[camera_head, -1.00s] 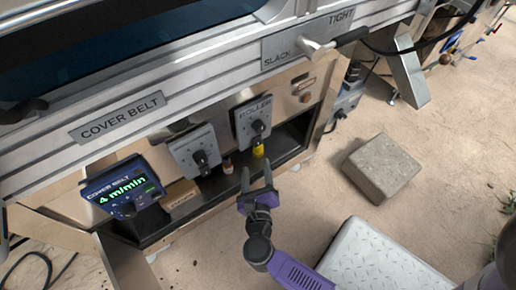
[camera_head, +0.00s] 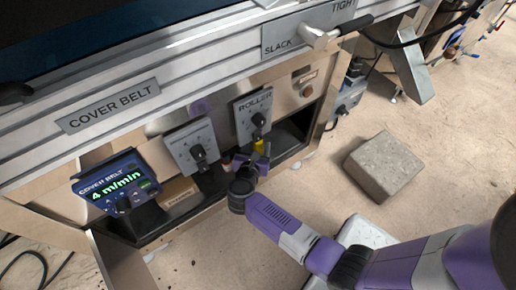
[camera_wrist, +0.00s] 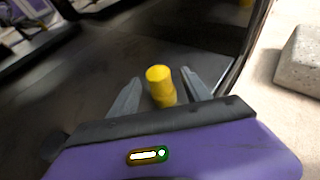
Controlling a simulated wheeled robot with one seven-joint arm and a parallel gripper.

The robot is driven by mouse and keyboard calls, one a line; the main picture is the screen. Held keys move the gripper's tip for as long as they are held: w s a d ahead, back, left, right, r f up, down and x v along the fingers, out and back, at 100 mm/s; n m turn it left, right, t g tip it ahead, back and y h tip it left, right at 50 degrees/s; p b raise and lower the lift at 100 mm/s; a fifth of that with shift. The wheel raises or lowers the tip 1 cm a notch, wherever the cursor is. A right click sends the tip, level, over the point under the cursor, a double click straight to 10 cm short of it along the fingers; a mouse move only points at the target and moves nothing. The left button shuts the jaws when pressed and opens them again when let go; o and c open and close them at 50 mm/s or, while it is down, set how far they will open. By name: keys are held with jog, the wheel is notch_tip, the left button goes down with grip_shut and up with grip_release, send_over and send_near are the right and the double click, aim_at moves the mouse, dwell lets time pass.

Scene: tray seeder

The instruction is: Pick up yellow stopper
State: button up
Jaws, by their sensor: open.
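The yellow stopper (camera_wrist: 161,86) stands on the dark floor of the open compartment. In the wrist view it lies between the two open fingers of my gripper (camera_wrist: 160,95), with a gap showing on each side. In the head view the stopper (camera_head: 259,146) shows only in part, just below the roller knob box and behind my gripper (camera_head: 250,162). My gripper reaches into the compartment from the front; its fingertips are mostly hidden there.
The roller knob box (camera_head: 252,118) hangs just above my gripper. Another knob box (camera_head: 192,146) and the cover belt display (camera_head: 117,185) are to the left. A concrete block (camera_head: 384,166) lies on the floor to the right.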

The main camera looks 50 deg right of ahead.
jog(key=shift+x, duration=1.1)
grip_shut()
jog(key=shift+r, duration=0.1)
